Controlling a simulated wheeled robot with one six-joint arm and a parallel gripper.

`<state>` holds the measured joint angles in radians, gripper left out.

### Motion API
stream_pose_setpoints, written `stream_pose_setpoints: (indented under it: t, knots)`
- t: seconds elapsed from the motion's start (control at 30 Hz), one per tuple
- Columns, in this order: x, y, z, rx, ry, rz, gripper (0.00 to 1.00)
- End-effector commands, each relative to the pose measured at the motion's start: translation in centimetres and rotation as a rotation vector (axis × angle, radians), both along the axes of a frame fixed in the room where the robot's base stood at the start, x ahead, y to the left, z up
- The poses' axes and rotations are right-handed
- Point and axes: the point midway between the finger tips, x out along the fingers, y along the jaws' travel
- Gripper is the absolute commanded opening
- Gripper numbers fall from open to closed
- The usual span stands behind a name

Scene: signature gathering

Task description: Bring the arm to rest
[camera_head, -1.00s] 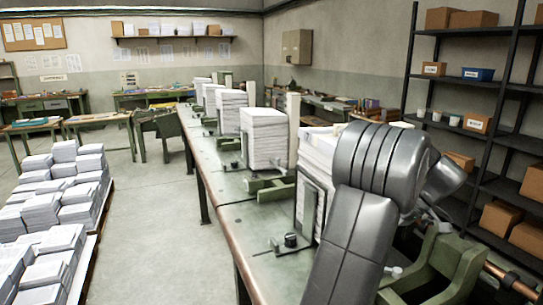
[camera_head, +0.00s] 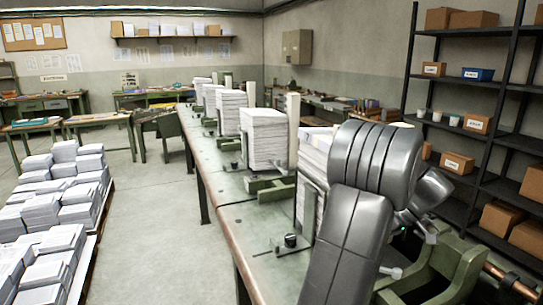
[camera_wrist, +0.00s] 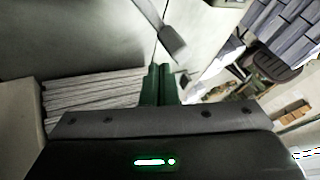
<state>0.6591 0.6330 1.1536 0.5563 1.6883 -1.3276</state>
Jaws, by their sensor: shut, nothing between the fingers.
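My arm (camera_head: 350,235) stands folded at the right front of the head view, beside the long green bench. My gripper (camera_wrist: 160,84) shows in the wrist view as two green fingers close together, shut and empty. In the head view the fingers are hidden or too unclear to make out. A stack of paper (camera_wrist: 93,95) lies left of the fingers in the wrist view; I cannot tell whether they touch it. A grey flat-ended piece (camera_wrist: 172,45) shows beyond the fingertips.
The long bench (camera_head: 232,212) carries several paper stacks (camera_head: 263,137) in green fixtures, and one stack (camera_head: 312,165) is close behind my arm. Dark shelves (camera_head: 470,88) with boxes stand at the right. Paper piles on a pallet (camera_head: 92,243) lie at the left. The floor (camera_head: 150,215) between is clear.

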Motion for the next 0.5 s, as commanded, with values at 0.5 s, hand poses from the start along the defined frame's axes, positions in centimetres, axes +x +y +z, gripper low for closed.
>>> stream_pose_setpoints:
  t: [0.5]
  knots:
    - [3.1,-2.6,-2.0,0.0,0.001,-0.112,0.0]
